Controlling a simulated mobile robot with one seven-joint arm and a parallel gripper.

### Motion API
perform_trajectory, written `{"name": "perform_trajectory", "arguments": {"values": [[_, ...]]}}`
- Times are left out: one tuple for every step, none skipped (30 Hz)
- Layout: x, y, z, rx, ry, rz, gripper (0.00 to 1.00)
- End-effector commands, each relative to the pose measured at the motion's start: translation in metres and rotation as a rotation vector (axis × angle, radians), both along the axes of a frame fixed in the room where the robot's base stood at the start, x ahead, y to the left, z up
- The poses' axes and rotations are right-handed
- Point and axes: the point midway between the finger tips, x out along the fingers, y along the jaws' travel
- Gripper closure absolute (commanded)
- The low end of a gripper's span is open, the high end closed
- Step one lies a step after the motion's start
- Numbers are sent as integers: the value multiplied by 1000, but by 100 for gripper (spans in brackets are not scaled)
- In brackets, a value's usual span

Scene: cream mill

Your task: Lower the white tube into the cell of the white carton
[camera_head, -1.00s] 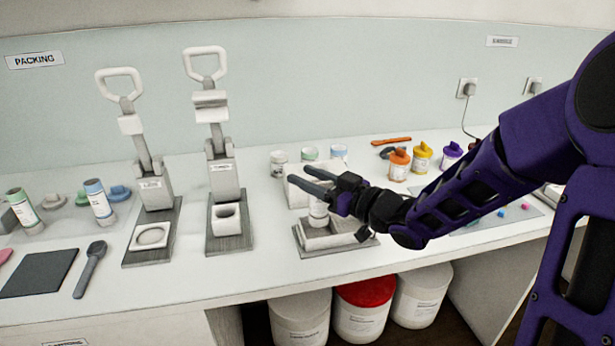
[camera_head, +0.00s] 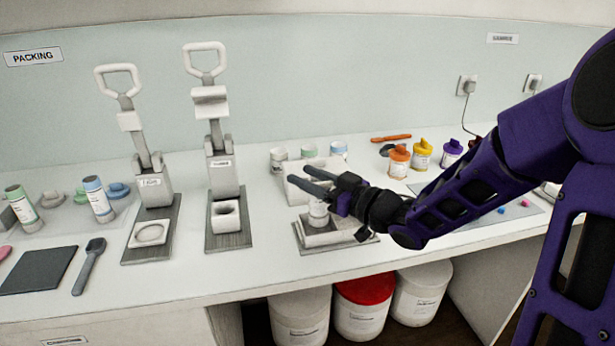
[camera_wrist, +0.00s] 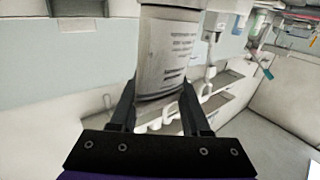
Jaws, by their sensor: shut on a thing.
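My gripper (camera_head: 314,180) is shut on the white tube (camera_head: 318,210). In the wrist view the tube (camera_wrist: 168,58) stands between my two fingers (camera_wrist: 160,100), with its printed label facing the camera. In the head view the tube looks about upright, and my fingers cover its upper part. A white box, apparently the carton (camera_head: 293,190), stands just behind my fingers, which hide much of it. The tube is in front of it, above or against a low white holder (camera_head: 322,240) on a grey base. I cannot tell whether the tube touches that holder.
Two lever presses (camera_head: 150,185) (camera_head: 224,180) stand to the left. Several small capped jars (camera_head: 399,162) stand at the back right. White tubs (camera_head: 415,295) are under the bench. The bench between the right press and the holder is clear.

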Motion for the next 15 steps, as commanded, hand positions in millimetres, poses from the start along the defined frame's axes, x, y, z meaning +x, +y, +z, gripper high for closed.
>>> {"name": "perform_trajectory", "arguments": {"values": [[0, 0, -1, 0, 0, 0, 100], [0, 0, -1, 1, 1, 0, 100], [0, 0, -2, 1, 1, 0, 100], [0, 0, -3, 1, 1, 0, 100], [0, 0, -3, 1, 1, 0, 100], [0, 0, -4, 1, 1, 0, 100], [0, -1, -4, 1, 1, -1, 100], [0, -1, -4, 1, 1, -1, 100], [0, -1, -4, 1, 1, -1, 100], [0, -1, -4, 1, 1, -1, 100], [0, -1, -4, 0, 0, 0, 100], [0, -1, -4, 0, 0, 0, 100], [0, 0, -4, 0, 0, 0, 100], [0, 0, -4, 0, 0, 0, 100], [0, 0, -4, 0, 0, 0, 100]]}}
